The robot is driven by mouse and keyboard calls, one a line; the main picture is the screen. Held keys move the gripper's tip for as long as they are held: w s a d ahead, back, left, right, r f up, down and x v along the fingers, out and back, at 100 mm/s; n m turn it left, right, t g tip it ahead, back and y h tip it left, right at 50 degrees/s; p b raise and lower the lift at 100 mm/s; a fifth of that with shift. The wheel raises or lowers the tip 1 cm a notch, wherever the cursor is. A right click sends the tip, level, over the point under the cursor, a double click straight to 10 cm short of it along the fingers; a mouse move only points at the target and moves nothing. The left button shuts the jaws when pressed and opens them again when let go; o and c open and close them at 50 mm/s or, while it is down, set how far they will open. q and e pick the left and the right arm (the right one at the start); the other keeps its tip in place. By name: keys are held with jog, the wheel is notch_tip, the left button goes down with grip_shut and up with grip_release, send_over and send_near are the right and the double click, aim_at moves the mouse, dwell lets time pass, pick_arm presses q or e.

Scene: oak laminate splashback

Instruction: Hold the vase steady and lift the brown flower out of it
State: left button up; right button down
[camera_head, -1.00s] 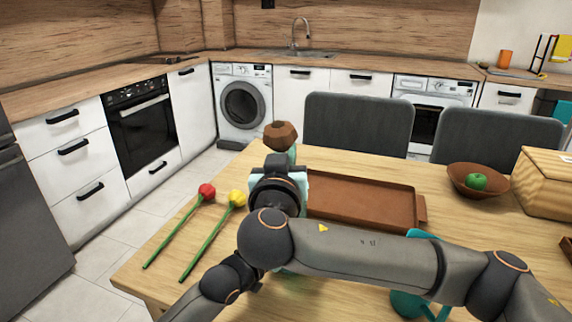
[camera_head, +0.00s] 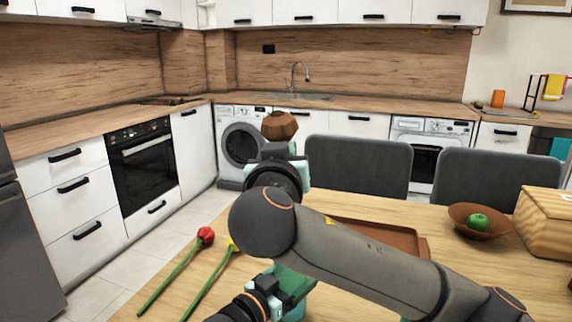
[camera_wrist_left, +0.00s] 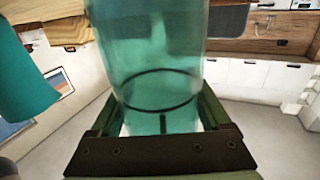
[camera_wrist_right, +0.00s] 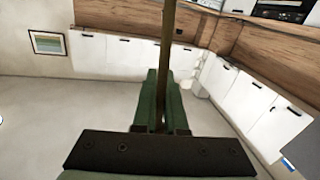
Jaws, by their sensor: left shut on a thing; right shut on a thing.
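The brown flower (camera_head: 279,125) stands upright, its head just above my right gripper (camera_head: 276,160). My right gripper is shut on its stem, which runs between the fingers in the right wrist view (camera_wrist_right: 166,60). My left gripper (camera_head: 285,285) is shut on the translucent teal vase low at the table. The vase fills the space between the fingers in the left wrist view (camera_wrist_left: 150,60). My right arm hides most of the vase and the lower stem in the head view, so I cannot tell whether the stem end is inside it.
A red flower (camera_head: 206,236) and a partly hidden yellow flower (camera_head: 232,246) lie on the table's left. A brown tray (camera_head: 400,238) is partly behind my right arm. A bowl (camera_head: 470,230) with a green apple (camera_head: 479,222) and a wooden box (camera_head: 545,225) are right. Chairs stand behind.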

notch_tip(320, 180, up, 6)
jog(key=shift+r, duration=0.25)
dwell(0.5)
jog(key=shift+w, duration=0.1)
jog(key=shift+r, duration=0.15)
jog(key=r, duration=0.2)
jog(key=s+r, duration=0.1)
jog(key=shift+a+r, duration=0.1)
jog(key=shift+a, duration=0.2)
pick_arm(q)
jog(key=o, duration=1.4)
jog(key=shift+o, duration=0.2)
